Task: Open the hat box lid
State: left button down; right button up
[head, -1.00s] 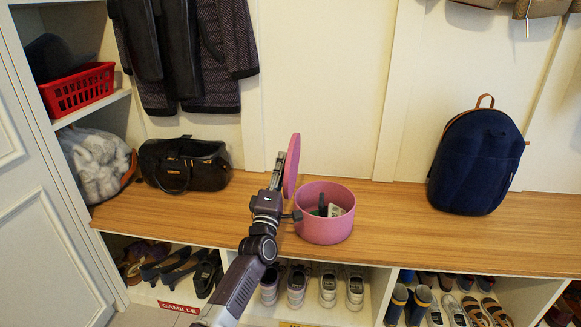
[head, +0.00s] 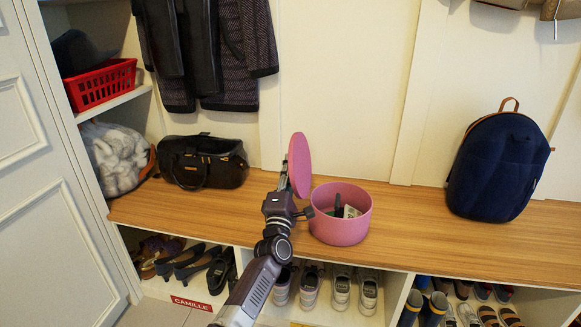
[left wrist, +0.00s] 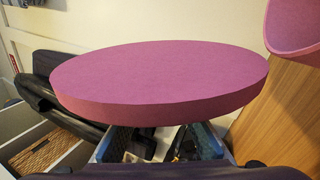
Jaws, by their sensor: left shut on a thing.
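The round pink hat box (head: 340,233) stands upright on the wooden bench with its top uncovered and some items inside. Its pink lid (head: 300,165) is off the box, held steeply on edge above the bench at the box's left. My left gripper (head: 286,178) is shut on the lid. In the left wrist view, the lid (left wrist: 160,75) fills the middle and hides the fingertips, while part of the box (left wrist: 294,30) shows at upper right. My right gripper is not in view.
A black bag (head: 202,163) sits at the left of the bench (head: 400,205), and a navy backpack (head: 497,168) stands at the right. The bench is clear between box and backpack. Shoes fill cubbies below. A dark coat (head: 235,60) hangs behind.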

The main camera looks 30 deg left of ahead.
pick_arm(q)
jog(key=c, duration=1.8)
grip_release()
jog(key=shift+s+f, duration=0.1)
jog(key=v, duration=1.1)
jog(key=shift+s+d, duration=0.2)
jog(key=shift+s, duration=0.15)
jog(key=shift+f, duration=0.15)
